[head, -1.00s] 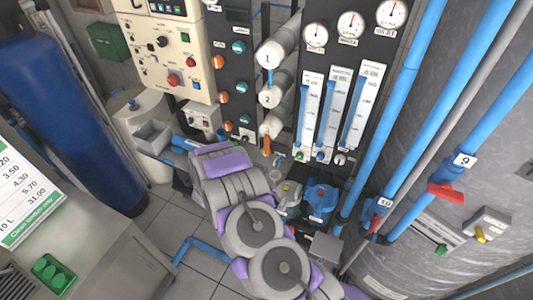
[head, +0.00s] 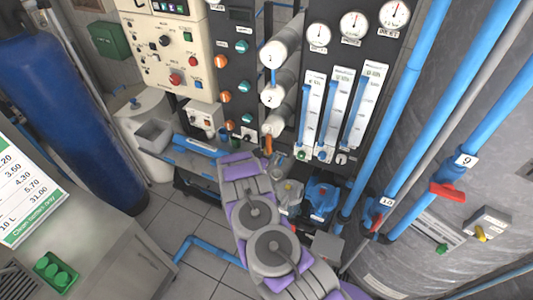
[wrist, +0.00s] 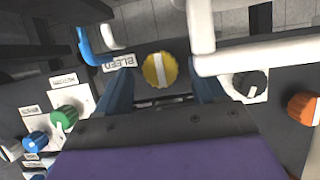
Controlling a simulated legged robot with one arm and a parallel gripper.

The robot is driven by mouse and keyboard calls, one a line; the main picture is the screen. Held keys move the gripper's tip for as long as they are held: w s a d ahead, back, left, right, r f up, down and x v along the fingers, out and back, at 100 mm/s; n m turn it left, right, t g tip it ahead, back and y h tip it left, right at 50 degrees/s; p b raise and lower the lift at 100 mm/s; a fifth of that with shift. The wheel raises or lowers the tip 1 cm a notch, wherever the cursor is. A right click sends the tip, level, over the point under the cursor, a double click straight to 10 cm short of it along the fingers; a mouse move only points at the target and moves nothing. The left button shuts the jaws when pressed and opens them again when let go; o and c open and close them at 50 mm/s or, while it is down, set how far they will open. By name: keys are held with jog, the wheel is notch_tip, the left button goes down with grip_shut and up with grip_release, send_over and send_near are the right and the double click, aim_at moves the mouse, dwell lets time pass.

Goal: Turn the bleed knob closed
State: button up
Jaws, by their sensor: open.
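The bleed knob (wrist: 159,70) is a round yellow knob with a white bar across its face, at the centre of the wrist view. The bar looks close to upright in the picture. A white label (wrist: 118,63) reading BLEED, upside down, is left of it. My gripper (wrist: 163,84) is open, its two dark blue fingers on either side of the knob in the picture. I see no clear contact, and the depth between fingertips and knob is hard to tell. In the head view my arm hides the knob and the fingers.
In the wrist view, a green knob (wrist: 64,117) and blue knob (wrist: 36,141) are left; a black knob (wrist: 250,82) and orange knob (wrist: 304,107) are right. A white pipe (wrist: 265,55) runs close on the right. White tubes (head: 272,96) stand above my arm in the head view.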

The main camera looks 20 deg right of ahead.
jog(key=shift+w+a+f, duration=0.1)
jog(key=shift+w+f, duration=0.2)
jog(key=shift+w, duration=0.1)
jog(key=shift+d, duration=0.8)
jog(key=shift+c, duration=0.2)
jog(key=c, duration=0.3)
jog(key=shift+w+a, duration=0.1)
jog(key=shift+a, duration=0.35)
jog(key=c, duration=0.5)
jog(key=shift+d, duration=0.15)
jog(key=shift+c, duration=1)
jog(key=o, duration=1)
jog(key=shift+o, duration=0.2)
